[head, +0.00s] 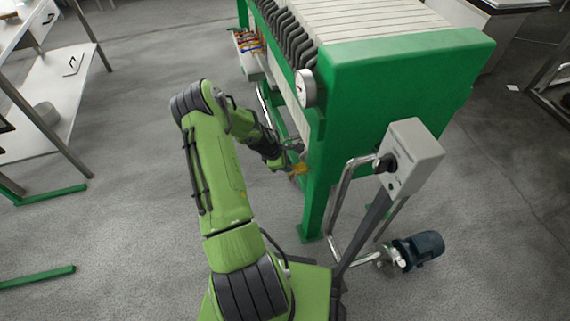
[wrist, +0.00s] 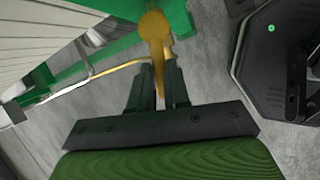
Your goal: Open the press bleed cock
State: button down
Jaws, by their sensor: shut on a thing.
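The press bleed cock (wrist: 153,24) is brass-yellow and shows at the top centre of the wrist view, beside the green press frame. Its narrow lever (wrist: 159,62) runs down between the two dark fingers of my gripper (wrist: 158,80), which are shut on it. In the head view the cock (head: 300,169) is a small yellow spot at the left side of the press's green end plate (head: 395,75). My gripper is partly hidden there by my own arm.
A dial gauge (head: 305,88) sits on the press above the cock. A grey control box (head: 410,157) on a post and a bent steel pipe (head: 340,205) stand to the right. A dark pump motor (head: 424,249) is on the floor. Open floor lies left of the press.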

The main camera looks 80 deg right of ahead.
jog(key=c, duration=1.1)
grip_release()
jog(key=p+v, duration=0.4)
jog(key=v, duration=1.2)
jog(key=shift+p, duration=0.3)
jog(key=shift+f, duration=0.1)
jog(key=w+a+r+m+t+y+p, duration=0.15)
jog(key=w+a+r+t+p, duration=0.35)
jog(key=w+a+r, duration=1.5)
jog(key=s+a+r+t, duration=0.1)
jog(key=s+a+r, duration=0.2)
jog(key=a, duration=0.4)
jog(key=s+a+r+t+y+p, duration=0.1)
jog(key=s+a+r+t, duration=0.1)
jog(key=s+a+r, duration=0.2)
jog(key=s+a+r+t, duration=0.1)
jog(key=s+a+r, duration=0.2)
jog(key=a, duration=0.7)
notch_tip(320, 180, up, 2)
jog(key=shift+s+a+r+m+y, duration=0.25)
jog(key=shift+s+m+y, duration=0.1)
jog(key=shift+s+m, duration=0.1)
